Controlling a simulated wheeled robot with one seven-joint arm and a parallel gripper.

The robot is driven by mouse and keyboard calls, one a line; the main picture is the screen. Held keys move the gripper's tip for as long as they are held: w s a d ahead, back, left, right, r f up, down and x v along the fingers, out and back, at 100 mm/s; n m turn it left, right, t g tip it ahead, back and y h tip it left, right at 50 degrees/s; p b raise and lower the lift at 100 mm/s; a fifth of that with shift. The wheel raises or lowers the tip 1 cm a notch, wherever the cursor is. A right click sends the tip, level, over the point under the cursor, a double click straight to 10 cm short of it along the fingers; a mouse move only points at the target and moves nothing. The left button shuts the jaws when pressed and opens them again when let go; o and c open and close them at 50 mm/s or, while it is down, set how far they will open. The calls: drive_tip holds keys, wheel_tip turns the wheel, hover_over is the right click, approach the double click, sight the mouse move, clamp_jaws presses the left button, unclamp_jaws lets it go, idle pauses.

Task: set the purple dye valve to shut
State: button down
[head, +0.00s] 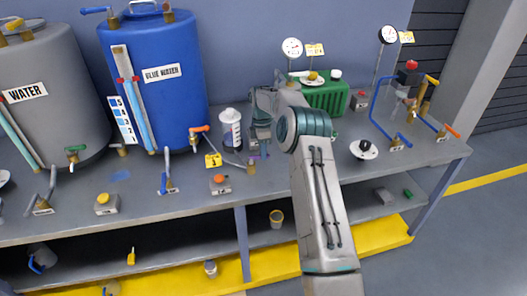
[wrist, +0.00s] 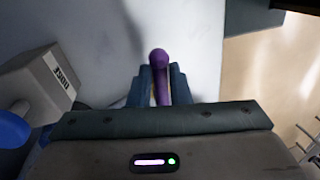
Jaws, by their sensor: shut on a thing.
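The purple dye valve's purple lever (wrist: 159,60) stands between my gripper's fingers (wrist: 162,82) in the wrist view, its rounded end showing beyond them. My gripper is shut on this lever. In the head view my gripper (head: 261,135) is low over the bench, right of the white bottle. Only a small purple part of the valve (head: 255,157) shows there, beneath my gripper. The valve body is hidden, and I cannot tell which setting the lever is at.
A grey labelled box (wrist: 40,78) stands left of my gripper in the wrist view. In the head view, a white bottle (head: 230,130) and an orange-handled valve (head: 196,137) are to the left. A green unit (head: 328,97) is behind my arm. The bench front edge is close.

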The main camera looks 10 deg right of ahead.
drive_tip(key=shift+w+r+n, duration=0.1)
drive_tip(key=shift+w+n, duration=0.15)
drive_tip(key=shift+n, duration=0.25)
drive_tip(key=c, duration=1.3)
unclamp_jaws()
drive_tip(key=shift+c, duration=0.2)
wheel_tip(320, 180, up, 14)
drive_tip(key=w+p, duration=0.2)
drive_tip(key=p, duration=0.1)
drive_tip(key=shift+w+f, duration=0.25)
drive_tip(key=shift+w, duration=0.1)
drive_tip(key=shift+a, duration=0.1)
